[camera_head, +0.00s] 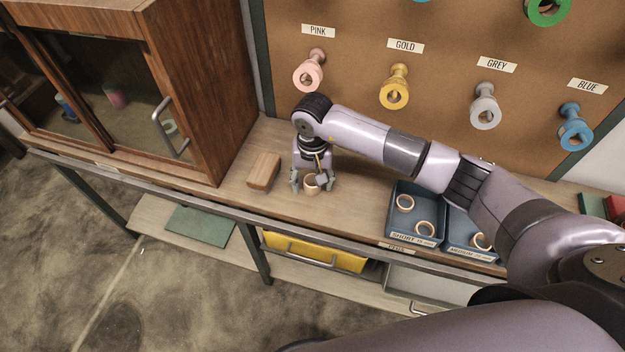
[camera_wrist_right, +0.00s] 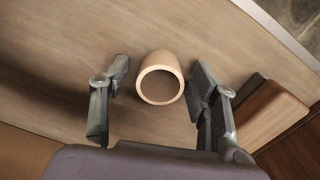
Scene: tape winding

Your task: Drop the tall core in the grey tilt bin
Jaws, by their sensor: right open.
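The tall core (camera_head: 311,188) is a tan hollow tube standing upright on the wooden bench. In the right wrist view the core (camera_wrist_right: 161,79) stands between the two fingers, with gaps on both sides. My right gripper (camera_head: 312,182) points down over it and is open; in the wrist view the gripper (camera_wrist_right: 160,88) holds nothing. A pale grey bin front (camera_head: 430,285) shows under the bench, right of the yellow bin; it is partly hidden by my arm, and I cannot tell whether it is tilted open. My left gripper is not in view.
A wooden block (camera_head: 264,171) lies just left of the core. A blue-grey tray (camera_head: 398,224) with tan rings is to the right, another beside it. The yellow bin (camera_head: 315,252) is below. A cabinet (camera_head: 200,90) stands left; pegs line the board behind.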

